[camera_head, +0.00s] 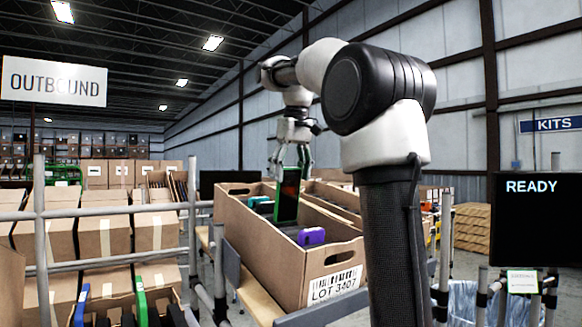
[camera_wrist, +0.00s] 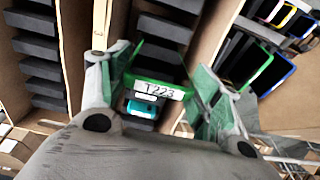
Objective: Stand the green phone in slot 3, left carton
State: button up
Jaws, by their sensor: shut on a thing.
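My gripper (camera_head: 291,160) is shut on the green phone (camera_head: 287,198) and holds it upright by its upper part. The phone's lower end is over or inside the near brown carton marked LOT 3407 (camera_head: 292,268); I cannot tell whether it has entered a slot. In the wrist view, the phone (camera_wrist: 160,80) has a green edge with a T223 label and sits between the two fingers of my gripper (camera_wrist: 157,90). A teal phone (camera_head: 258,201) and a purple phone (camera_head: 311,236) stand in the same carton. The slot numbers cannot be read.
Another carton (camera_head: 335,195) lies just behind and to the right. In the wrist view, several coloured-edged phones (camera_wrist: 250,68) stand at the right, and dark dividers (camera_wrist: 40,72) with empty gaps show at the left. Metal rails (camera_head: 192,225) run beside the carton.

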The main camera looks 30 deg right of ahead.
aim_at(286, 222)
jog(key=shift+w+f, duration=0.35)
jog(key=shift+f, duration=1.65)
jog(key=shift+w+f, duration=0.35)
jog(key=shift+f, duration=1.6)
jog(key=shift+w+f, duration=0.35)
jog(key=shift+f, duration=1.65)
jog(key=shift+f, duration=0.25)
jog(key=o, duration=1)
jog(key=shift+o, duration=0.2)
jog(key=r, duration=0.4)
jog(key=s+r, duration=0.1)
jog(key=r, duration=0.3)
jog(key=s+r, duration=0.1)
jog(key=r, duration=0.2)
jog(key=shift+r, duration=0.4)
